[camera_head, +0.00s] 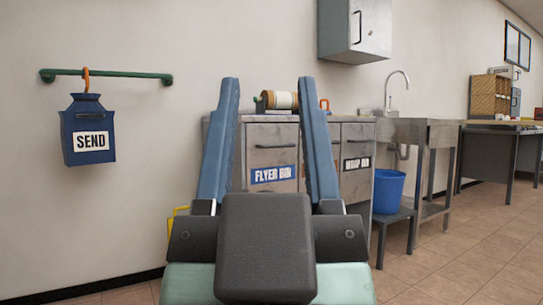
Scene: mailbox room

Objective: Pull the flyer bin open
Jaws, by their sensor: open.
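The flyer bin (272,160) is a grey metal cabinet front with a blue-and-white FLYER BIN label and a bar handle (274,146) near its top. It stands against the wall ahead and looks shut. My gripper (270,82) is open, its two long blue fingers pointing up and forward on either side of the bin's front in the picture. Nothing is between the fingers close to me. The gripper appears well short of the handle. The gripper body hides the lower part of the bin.
A second labelled bin (357,150) adjoins on the right. A roll (281,100) sits on top. Further right are a sink stand (424,133), a blue bucket (388,191) and a desk (500,150). A blue SEND box (88,130) hangs from a green rail at left. Tiled floor lies open at right.

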